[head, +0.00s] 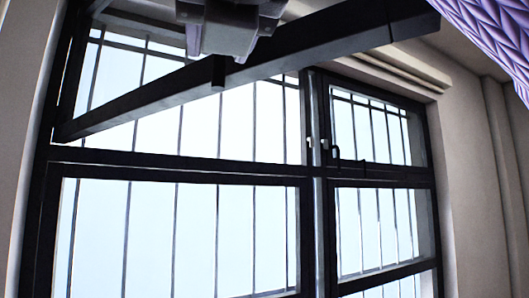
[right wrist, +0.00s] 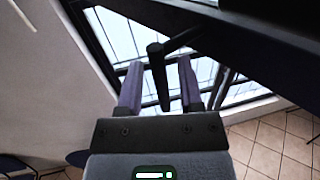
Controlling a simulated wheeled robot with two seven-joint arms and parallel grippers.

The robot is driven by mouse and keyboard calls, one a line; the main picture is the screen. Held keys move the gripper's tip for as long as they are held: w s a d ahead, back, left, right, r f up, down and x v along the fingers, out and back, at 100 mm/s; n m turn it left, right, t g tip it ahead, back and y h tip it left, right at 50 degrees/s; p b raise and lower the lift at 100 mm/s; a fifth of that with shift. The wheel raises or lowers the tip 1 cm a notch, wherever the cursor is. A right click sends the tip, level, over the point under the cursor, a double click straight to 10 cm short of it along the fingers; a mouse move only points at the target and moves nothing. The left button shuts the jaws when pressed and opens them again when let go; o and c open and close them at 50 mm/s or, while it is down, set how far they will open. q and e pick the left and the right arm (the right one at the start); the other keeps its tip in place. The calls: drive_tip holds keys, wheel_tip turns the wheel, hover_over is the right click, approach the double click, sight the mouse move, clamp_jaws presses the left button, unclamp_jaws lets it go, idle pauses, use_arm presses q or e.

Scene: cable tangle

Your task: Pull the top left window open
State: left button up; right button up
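The top left window (head: 250,70) has a dark sash that stands swung inward. Its bottom rail runs from the left frame up to the upper right, toward the camera, and the opening below it shows bars and bright light. A short dark handle (head: 218,70) hangs at the rail, below a grey body that appears to be my right gripper; its fingers are not clear there. In the right wrist view, my right gripper (right wrist: 160,62) has its two purple fingers apart, with the dark handle (right wrist: 156,75) between them and gaps on both sides. My left gripper is not in view.
The top right window (head: 370,130) and the lower panes (head: 180,235) sit in their frames, with handles at the central post. A purple quilted-looking surface (head: 490,40) fills the upper right corner. The right wrist view shows tiled floor (right wrist: 265,145) and dark chairs (right wrist: 15,165).

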drive_tip(key=b+v, duration=0.3)
drive_tip(key=v, duration=0.7)
